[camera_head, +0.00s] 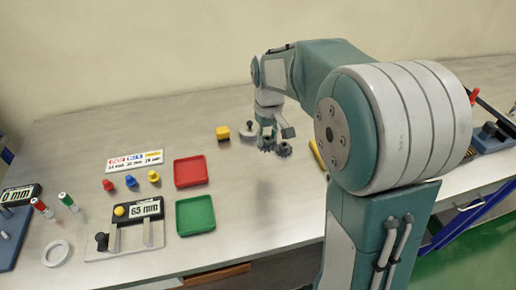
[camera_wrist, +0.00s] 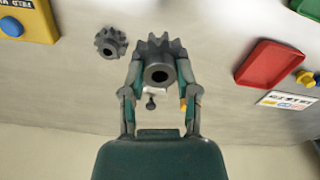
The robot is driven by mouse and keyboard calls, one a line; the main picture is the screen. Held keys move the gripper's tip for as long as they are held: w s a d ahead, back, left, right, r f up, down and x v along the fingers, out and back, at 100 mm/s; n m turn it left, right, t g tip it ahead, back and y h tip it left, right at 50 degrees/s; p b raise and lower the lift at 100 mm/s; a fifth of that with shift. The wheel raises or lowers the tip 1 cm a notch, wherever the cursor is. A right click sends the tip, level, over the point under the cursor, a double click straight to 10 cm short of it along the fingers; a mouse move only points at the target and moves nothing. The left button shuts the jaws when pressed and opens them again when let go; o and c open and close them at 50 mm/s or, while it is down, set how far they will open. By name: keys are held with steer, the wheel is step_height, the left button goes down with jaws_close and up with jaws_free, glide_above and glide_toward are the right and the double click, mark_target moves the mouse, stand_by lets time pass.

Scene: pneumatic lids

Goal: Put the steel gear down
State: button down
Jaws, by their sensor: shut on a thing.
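My gripper (camera_wrist: 160,75) points down at the table, its two fingers shut on a dark grey steel gear (camera_wrist: 158,60) with a round bore. The held gear also shows under the fingers in the head view (camera_head: 267,145). A second, similar dark gear (camera_wrist: 111,41) lies on the table, to the left of the held one in the wrist view. In the head view this loose gear (camera_head: 284,149) is just right of the held one. The held gear appears to be above the table; the exact gap cannot be told.
A yellow block (camera_head: 222,133) and a grey knobbed weight (camera_head: 247,132) stand left of my gripper. Red (camera_head: 191,171) and green (camera_head: 195,215) trays lie further left. A yellow box with a blue button (camera_wrist: 30,20) is beyond the loose gear.

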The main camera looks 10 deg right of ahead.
glide_above(258, 156)
steer(key=f, duration=0.3)
steer(key=s+f, duration=0.1)
steer(key=f, duration=0.1)
steer(key=shift+a+f, duration=0.1)
steer(key=shift+a, duration=0.05)
steer(key=shift+w+d+f, duration=0.15)
steer(key=shift+w+d, duration=0.05)
steer(key=shift+d, duration=0.1)
steer(key=shift+w+d+f, duration=0.1)
steer(key=shift+w+f, duration=0.1)
steer(key=shift+f, duration=0.1)
steer(key=f, duration=0.3)
steer(key=shift+a, duration=0.65)
steer(key=shift+c, duration=1.8)
jaws_free()
steer(key=shift+d+f, duration=0.1)
steer(key=shift+d, duration=0.4)
